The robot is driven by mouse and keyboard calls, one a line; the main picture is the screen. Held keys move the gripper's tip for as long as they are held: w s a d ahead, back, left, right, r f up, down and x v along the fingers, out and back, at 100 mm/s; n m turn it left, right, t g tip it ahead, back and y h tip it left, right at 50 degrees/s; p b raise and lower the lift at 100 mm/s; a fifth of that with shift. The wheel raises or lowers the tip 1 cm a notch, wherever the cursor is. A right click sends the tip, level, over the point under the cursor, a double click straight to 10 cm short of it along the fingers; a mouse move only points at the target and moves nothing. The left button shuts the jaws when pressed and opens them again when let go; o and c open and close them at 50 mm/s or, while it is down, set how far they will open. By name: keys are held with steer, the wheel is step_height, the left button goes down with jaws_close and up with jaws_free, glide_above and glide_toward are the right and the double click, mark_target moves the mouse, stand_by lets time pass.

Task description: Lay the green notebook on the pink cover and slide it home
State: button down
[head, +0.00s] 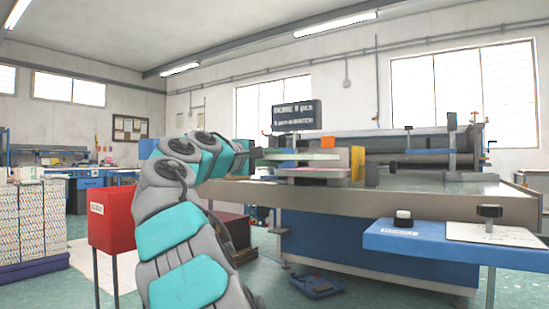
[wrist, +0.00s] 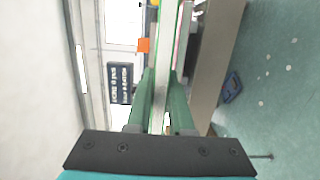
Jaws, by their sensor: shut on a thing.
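My gripper (head: 262,157) is shut on the green notebook (head: 310,156), holding it by its near left end, roughly level. In the wrist view the notebook (wrist: 167,50) shows edge-on as a thin pale strip between the two fingers (wrist: 163,90). The pink cover (head: 318,172) lies flat on the machine's bed, just below the notebook. A narrow gap seems to separate the two. The notebook hides most of the cover's top, so how well their edges line up cannot be told.
The machine's long metal table (head: 430,201) extends right, with rollers behind. A dark display (head: 297,115) rises behind. A red bin (head: 112,215) stands left; a blue side shelf (head: 420,240) is front right.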

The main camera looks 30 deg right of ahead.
steer(key=shift+a+r+p, duration=0.15)
steer(key=shift+r+p, duration=0.15)
steer(key=p+x, duration=0.1)
steer(key=x, duration=0.3)
steer(key=w+p+x, duration=0.1)
steer(key=p+x, duration=0.1)
steer(key=x, duration=0.2)
steer(key=f+p+x, duration=0.1)
steer(key=x, duration=0.3)
steer(key=shift+w+a+f+p, duration=0.1)
steer(key=shift+w+a+p, duration=0.1)
steer(key=shift+w+p, duration=0.2)
steer(key=shift+f+b, duration=0.55)
steer(key=shift+f, duration=0.2)
steer(key=shift+f, duration=0.3)
steer(key=c, duration=0.7)
jaws_free()
steer(key=shift+f, duration=0.1)
steer(key=shift+f, duration=0.1)
steer(key=shift+a, duration=0.1)
